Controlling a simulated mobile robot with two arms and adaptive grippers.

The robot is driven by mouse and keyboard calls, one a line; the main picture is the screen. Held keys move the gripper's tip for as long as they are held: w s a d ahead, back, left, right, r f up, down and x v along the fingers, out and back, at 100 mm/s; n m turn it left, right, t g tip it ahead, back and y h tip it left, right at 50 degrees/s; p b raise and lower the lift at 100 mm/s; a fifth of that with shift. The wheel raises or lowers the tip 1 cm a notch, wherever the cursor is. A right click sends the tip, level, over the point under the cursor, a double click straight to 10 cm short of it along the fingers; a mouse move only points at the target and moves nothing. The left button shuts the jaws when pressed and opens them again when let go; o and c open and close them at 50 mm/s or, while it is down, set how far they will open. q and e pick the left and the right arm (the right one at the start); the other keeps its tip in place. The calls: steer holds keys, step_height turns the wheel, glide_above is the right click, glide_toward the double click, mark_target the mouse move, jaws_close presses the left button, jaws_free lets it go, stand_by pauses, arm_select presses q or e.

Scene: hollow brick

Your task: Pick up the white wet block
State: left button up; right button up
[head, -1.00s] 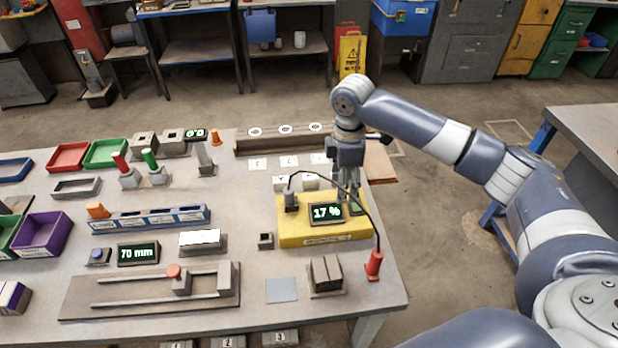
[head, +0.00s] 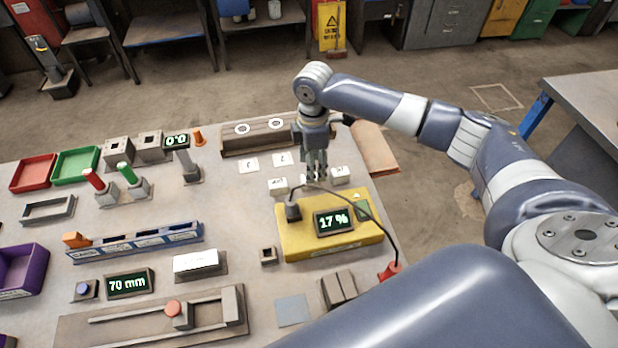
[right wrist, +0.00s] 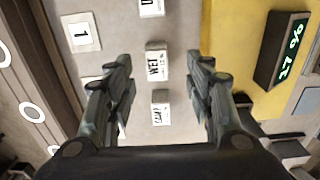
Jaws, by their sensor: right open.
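The white WET block (right wrist: 155,64) shows in the right wrist view, in the middle of a row of three small white blocks. My right gripper (right wrist: 160,68) is open, with its fingers on either side of the WET block in that view. I cannot tell how far above it they are. In the head view my right gripper (head: 316,172) points down over the row and mostly hides the WET block. The block at the row's left end (head: 278,187) and the DAMP block (head: 340,174) stand either side. My left gripper is not in view.
The yellow meter box (head: 300,242) with a "17 %" display and a black cable lies just in front of the row. The bench is crowded to the left.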

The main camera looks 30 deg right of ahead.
steer(key=shift+f, duration=0.4)
steer(key=shift+w+a+f, duration=0.1)
steer(key=shift+f, duration=0.2)
steer(key=f+p, duration=0.1)
steer(key=f, duration=0.1)
steer(key=f+p, duration=0.1)
steer(key=f, duration=0.2)
steer(key=shift+w+a, duration=0.15)
steer(key=shift+w, duration=0.05)
steer(key=shift+c, duration=1.1)
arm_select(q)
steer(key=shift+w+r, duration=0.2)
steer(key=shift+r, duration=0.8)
arm_select(e)
steer(key=c, duration=0.8)
